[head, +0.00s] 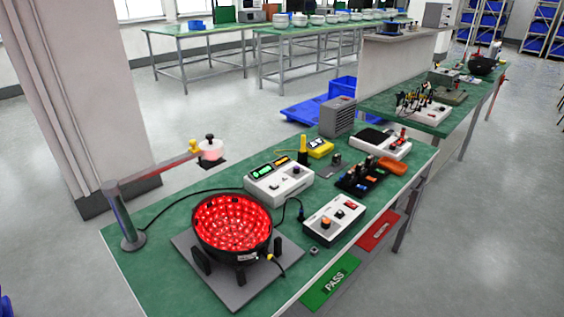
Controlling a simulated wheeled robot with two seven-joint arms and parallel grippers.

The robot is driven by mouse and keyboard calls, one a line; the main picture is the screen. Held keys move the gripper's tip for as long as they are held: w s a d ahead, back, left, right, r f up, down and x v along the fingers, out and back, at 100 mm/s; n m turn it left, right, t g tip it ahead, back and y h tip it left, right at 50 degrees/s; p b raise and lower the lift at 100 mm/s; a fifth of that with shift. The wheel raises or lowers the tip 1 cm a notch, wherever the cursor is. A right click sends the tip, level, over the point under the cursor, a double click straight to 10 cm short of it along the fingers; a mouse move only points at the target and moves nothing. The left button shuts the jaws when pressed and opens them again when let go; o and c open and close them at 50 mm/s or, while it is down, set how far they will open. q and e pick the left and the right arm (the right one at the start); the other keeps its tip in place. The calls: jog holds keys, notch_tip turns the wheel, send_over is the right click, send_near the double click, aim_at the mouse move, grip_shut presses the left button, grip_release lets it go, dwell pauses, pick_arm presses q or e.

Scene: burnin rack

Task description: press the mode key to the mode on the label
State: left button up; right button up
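A white instrument (279,182) with a lit green display and a second, orange-lit display stands on the green bench behind the black bowl. A white control box (335,219) with an orange knob and a red part on its top sits in front of it, near the bench's right edge. Both have small controls on them. The mode key and the label's writing are too small to tell apart. Neither of my grippers is in view.
A black bowl (206,252) with glowing red contents stands on a grey plate. A jointed stand (131,240) rises at the bench's left corner. A grey box (337,117), a yellow device (320,148) and a green PASS tray (331,284) are nearby. Cables cross the bench.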

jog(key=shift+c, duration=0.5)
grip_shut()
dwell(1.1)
